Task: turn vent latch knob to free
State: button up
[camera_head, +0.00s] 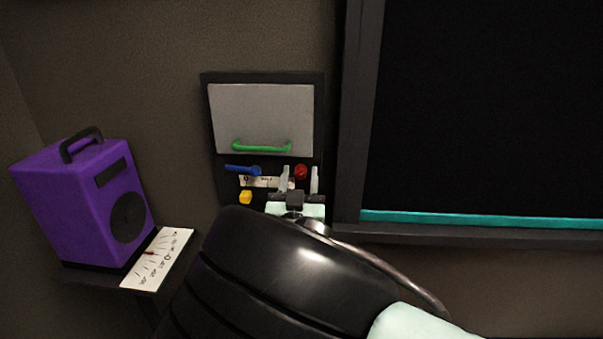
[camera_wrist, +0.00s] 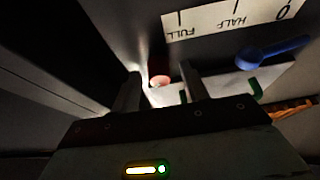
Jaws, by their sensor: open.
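A round red knob (camera_head: 301,171) sits on the dark wall panel, below and right of the silver door; it also shows in the wrist view (camera_wrist: 159,79). A blue lever knob (camera_head: 243,170) is to its left, also in the wrist view (camera_wrist: 272,50). No name marks either as the vent latch knob. My gripper (camera_head: 300,181) is open in front of the panel. Its fingertips (camera_wrist: 161,88) are on either side of the red knob in both views; I cannot tell whether they touch it. The gripper body hides the lower panel.
The silver door (camera_head: 262,112) has a green handle (camera_head: 262,147). A white scale label (camera_wrist: 235,17) reads 0, HALF, FULL. A yellow knob (camera_head: 245,197) is low on the panel. A purple speaker (camera_head: 85,203) stands left. A dark framed screen (camera_head: 480,110) is close on the right.

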grip_shut()
jog(key=shift+n, duration=0.5)
jog(key=n+y+b, duration=0.1)
jog(key=n+y, duration=0.2)
jog(key=n, duration=0.2)
jog(key=shift+d, duration=0.1)
jog(key=n+g+y, duration=0.1)
jog(key=n, duration=0.2)
jog(key=n+g+y, duration=0.1)
jog(key=n, duration=0.2)
jog(key=shift+r+n+y+p, duration=0.15)
jog(key=shift+n+y+p, duration=0.2)
jog(key=shift+n+y, duration=0.05)
jog(key=n+g+p, duration=0.1)
jog(key=n, duration=0.2)
jog(key=n+g+y+p, duration=0.1)
jog(key=n, duration=0.2)
jog(key=shift+r, duration=0.15)
jog(key=shift+n+g+p, duration=0.75)
jog(key=shift+n+g, duration=0.15)
jog(key=shift+n, duration=0.9)
